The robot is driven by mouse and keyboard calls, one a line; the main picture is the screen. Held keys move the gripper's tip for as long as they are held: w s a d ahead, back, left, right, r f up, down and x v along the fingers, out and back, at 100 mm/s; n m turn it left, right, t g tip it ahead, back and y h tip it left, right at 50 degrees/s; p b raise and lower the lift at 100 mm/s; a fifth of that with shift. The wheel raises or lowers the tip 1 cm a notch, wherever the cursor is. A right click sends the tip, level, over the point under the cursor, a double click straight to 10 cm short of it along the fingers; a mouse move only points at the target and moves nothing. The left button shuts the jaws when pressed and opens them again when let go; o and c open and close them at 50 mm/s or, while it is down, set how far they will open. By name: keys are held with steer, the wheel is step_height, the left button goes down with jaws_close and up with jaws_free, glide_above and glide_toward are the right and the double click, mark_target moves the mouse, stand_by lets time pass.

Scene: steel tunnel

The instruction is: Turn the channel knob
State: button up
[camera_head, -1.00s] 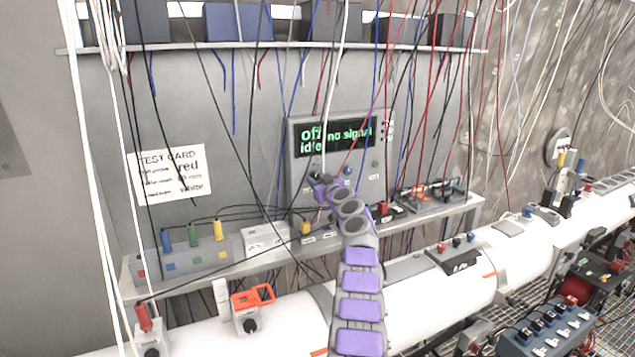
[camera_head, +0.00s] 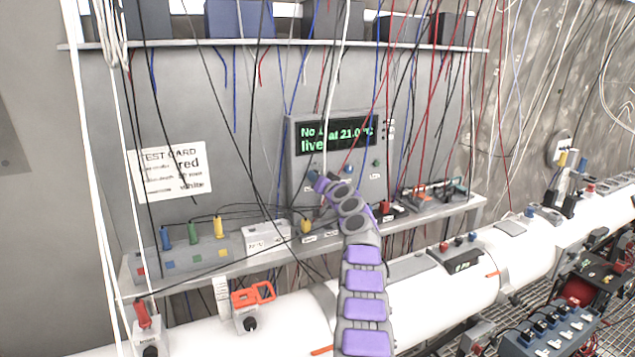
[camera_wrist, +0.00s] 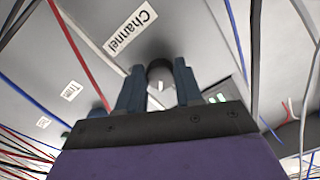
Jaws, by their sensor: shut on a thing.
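The grey instrument panel (camera_head: 300,133) stands upright at the back of the shelf. In the wrist view the channel knob (camera_wrist: 160,75) is a dark round knob with a white mark, beside a label reading "Channel" (camera_wrist: 131,33). My gripper (camera_wrist: 158,85) has a blue-grey finger on each side of the knob and is shut on it. In the head view my gripper (camera_head: 317,180) is at the panel's lower left, and my arm hides part of the panel there.
A blue knob (camera_head: 348,170) and a green knob (camera_head: 376,163) sit to the right on the panel. Many thin cables hang in front of it. A shelf with coloured plugs (camera_head: 219,228) runs below, above a white pipe (camera_head: 420,302).

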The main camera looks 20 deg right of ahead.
steer(key=m+p, duration=0.1)
steer(key=m, duration=0.7)
steer(key=m+p, duration=0.1)
steer(key=m, duration=0.6)
steer(key=shift+d+r+m+p, duration=0.1)
steer(key=shift+r+m+p, duration=0.1)
steer(key=shift+m+p, duration=0.15)
steer(key=shift+f+m, duration=0.15)
steer(key=shift+m, duration=0.1)
steer(key=o, duration=1)
steer(key=shift+d, duration=0.2)
steer(key=shift+o, duration=0.2)
steer(key=shift+a, duration=0.1)
steer(key=shift+s+a, duration=0.1)
steer(key=shift+a, duration=0.05)
